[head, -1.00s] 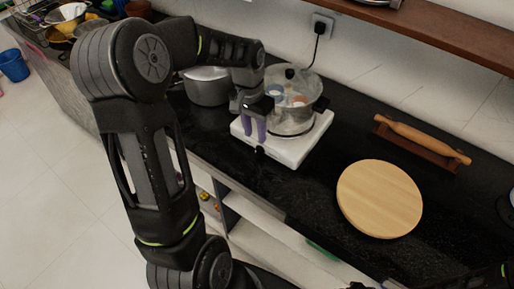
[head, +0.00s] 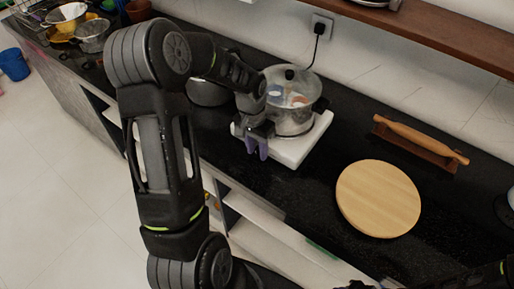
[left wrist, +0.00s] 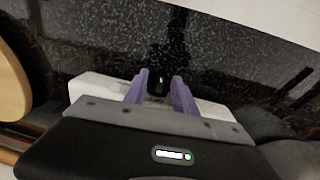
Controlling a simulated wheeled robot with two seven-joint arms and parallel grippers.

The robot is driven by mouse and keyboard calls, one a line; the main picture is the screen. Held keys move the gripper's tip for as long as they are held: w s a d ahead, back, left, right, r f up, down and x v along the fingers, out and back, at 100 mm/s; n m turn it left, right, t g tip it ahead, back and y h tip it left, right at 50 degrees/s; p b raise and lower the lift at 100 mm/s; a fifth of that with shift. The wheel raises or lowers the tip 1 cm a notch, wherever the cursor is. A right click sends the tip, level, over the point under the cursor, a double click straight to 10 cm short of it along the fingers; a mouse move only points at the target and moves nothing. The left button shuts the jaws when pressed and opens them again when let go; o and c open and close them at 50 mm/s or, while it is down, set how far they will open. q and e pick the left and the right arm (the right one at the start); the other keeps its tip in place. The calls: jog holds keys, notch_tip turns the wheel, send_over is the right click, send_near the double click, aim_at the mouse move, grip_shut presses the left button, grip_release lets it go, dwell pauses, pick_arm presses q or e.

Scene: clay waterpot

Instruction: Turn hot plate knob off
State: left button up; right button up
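The white hot plate (head: 298,152) stands on the black counter with a clear-lidded pot (head: 292,122) on it. Its black knob (left wrist: 158,82) shows in the left wrist view between the purple fingers of my left gripper (left wrist: 161,88). The fingers stand apart, one on each side of the knob, with a small gap visible at the right finger; I cannot tell whether the left finger touches it. In the head view my left gripper (head: 257,150) is at the hot plate's front edge and hides the knob. Only dark parts of my right arm show at the bottom right.
A round wooden board (head: 378,198) lies to the right of the hot plate. A rolling pin (head: 425,140) rests on its stand behind it. A metal pot (head: 207,93) stands to the left, partly behind my arm. A plug (head: 319,28) is in the wall socket.

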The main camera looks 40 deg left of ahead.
pick_arm(q)
jog(key=shift+c, duration=0.5)
grip_shut()
jog(key=shift+d+f+y+b, duration=0.1)
jog(key=shift+f+y+b, duration=0.15)
jog(key=shift+b, duration=0.35)
jog(key=shift+r, duration=0.15)
jog(key=shift+r+y, duration=0.1)
jog(key=shift+y, duration=0.15)
jog(key=shift+o, duration=0.5)
grip_release()
